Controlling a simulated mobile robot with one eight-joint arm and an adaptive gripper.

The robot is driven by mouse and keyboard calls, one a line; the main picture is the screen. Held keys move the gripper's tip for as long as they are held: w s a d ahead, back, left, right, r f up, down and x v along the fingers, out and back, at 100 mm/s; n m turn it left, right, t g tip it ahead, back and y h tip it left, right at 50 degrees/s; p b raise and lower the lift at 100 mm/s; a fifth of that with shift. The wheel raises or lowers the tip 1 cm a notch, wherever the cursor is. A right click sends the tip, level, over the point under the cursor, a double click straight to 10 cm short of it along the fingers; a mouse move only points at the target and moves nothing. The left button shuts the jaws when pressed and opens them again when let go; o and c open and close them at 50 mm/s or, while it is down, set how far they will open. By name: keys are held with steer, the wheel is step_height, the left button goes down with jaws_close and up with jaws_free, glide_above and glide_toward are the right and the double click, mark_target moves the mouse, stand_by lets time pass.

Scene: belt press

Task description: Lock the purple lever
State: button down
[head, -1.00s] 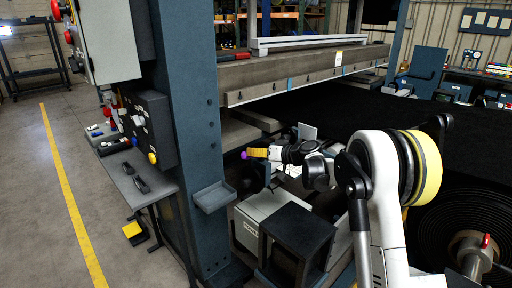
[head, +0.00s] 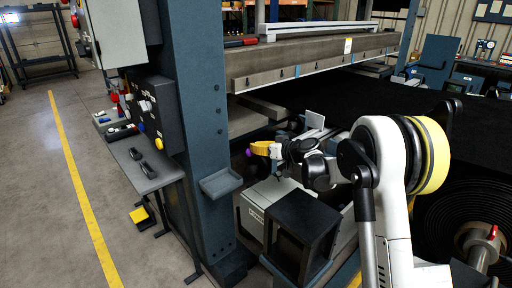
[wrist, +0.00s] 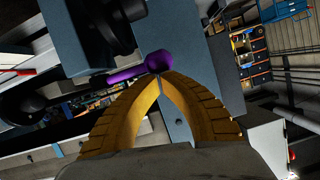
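The purple lever (wrist: 125,74) has a round knob (wrist: 158,61) at its right end in the wrist view, and its stem runs left to a dark round part. The knob also shows as a small purple spot in the head view (head: 249,153). My gripper (wrist: 158,77) has yellow fingers whose tips meet right at the lower edge of the knob. The fingers look shut with nothing between them. They seem to touch the knob or nearly so; I cannot tell which. In the head view my gripper (head: 258,149) is just right of the knob.
A blue-grey press column (head: 203,120) stands left of my gripper, with a small tray (head: 221,184) on it. A black box (head: 300,230) stands below. The heavy press beam (head: 310,66) crosses above. Open floor (head: 60,190) lies at far left.

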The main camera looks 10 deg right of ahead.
steer(key=v, duration=1.2)
steer(key=s+a+r+m+g+h, duration=0.1)
steer(key=s+a+r+g+h, duration=0.15)
steer(key=s, duration=0.75)
steer(key=s+a+r+m+g+h, duration=0.1)
steer(key=s+a+m+h, duration=0.15)
steer(key=s, duration=0.75)
steer(key=s+d+f+m+h, duration=0.1)
steer(key=s+d+f, duration=0.1)
steer(key=s, duration=0.7)
steer(key=s+d+f+m+h, duration=0.1)
steer(key=s+d+f+h, duration=0.1)
steer(key=s, duration=0.8)
steer(key=shift+d+f+g+h, duration=0.2)
steer(key=shift+f+g+h, duration=0.1)
steer(key=shift+f+g, duration=0.25)
steer(key=shift+s, duration=0.1)
